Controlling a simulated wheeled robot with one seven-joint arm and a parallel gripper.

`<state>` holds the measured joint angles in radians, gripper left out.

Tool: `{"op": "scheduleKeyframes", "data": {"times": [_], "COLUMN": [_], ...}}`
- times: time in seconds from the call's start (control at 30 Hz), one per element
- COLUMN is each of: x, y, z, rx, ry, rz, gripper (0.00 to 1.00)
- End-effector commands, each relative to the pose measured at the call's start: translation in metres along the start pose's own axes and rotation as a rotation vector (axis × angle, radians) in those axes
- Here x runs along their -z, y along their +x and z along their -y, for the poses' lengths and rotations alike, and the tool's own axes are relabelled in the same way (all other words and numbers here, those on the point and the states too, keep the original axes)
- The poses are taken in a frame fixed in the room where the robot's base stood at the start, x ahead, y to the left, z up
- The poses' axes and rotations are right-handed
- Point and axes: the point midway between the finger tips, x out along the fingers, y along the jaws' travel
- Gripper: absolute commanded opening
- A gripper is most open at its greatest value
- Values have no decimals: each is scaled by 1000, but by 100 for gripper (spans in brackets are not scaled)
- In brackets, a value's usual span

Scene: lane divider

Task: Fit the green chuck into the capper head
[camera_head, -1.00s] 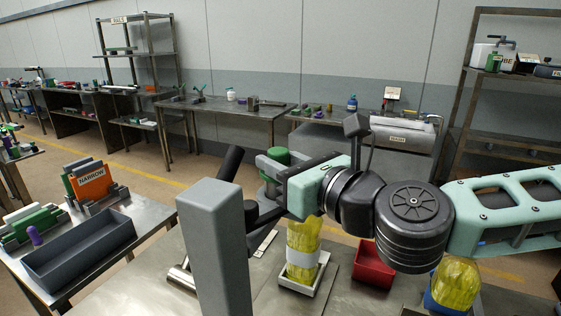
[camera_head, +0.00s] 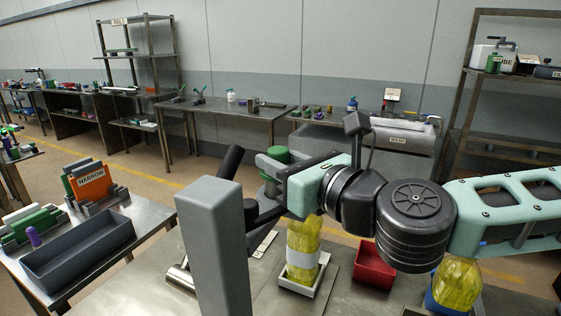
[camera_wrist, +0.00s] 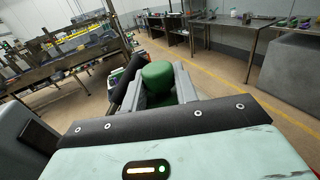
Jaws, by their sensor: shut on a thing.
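The green chuck (camera_head: 278,155) is a short green cylinder. My gripper (camera_head: 268,166) is shut on it, with a grey finger on either side, and holds it up above the bench. In the wrist view the chuck (camera_wrist: 160,76) shows between the fingers (camera_wrist: 158,92), its rounded top facing up. The capper is a thick grey post (camera_head: 212,240) with a black cylindrical arm (camera_head: 232,162) behind its top, left of my gripper. The black arm also shows just left of the chuck in the wrist view (camera_wrist: 122,77). I cannot make out the head's socket; the post and my gripper hide that area.
A yellow bottle (camera_head: 302,240) stands in a white tray (camera_head: 296,288) below my wrist. A red bin (camera_head: 375,265) and another yellow bottle (camera_head: 456,282) are to the right. A grey tray (camera_head: 80,250) and orange NARROW sign (camera_head: 90,182) are on the left table.

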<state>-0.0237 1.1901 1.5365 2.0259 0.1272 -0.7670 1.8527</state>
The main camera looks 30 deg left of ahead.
Motion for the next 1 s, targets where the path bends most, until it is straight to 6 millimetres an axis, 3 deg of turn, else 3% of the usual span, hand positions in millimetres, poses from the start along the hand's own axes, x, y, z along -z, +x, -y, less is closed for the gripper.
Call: {"op": "scheduleKeyframes", "data": {"times": [1.0], "x": [18], "y": [0], "z": [0], "rx": [0], "ry": [0], "rz": [0], "gripper": [3]}}
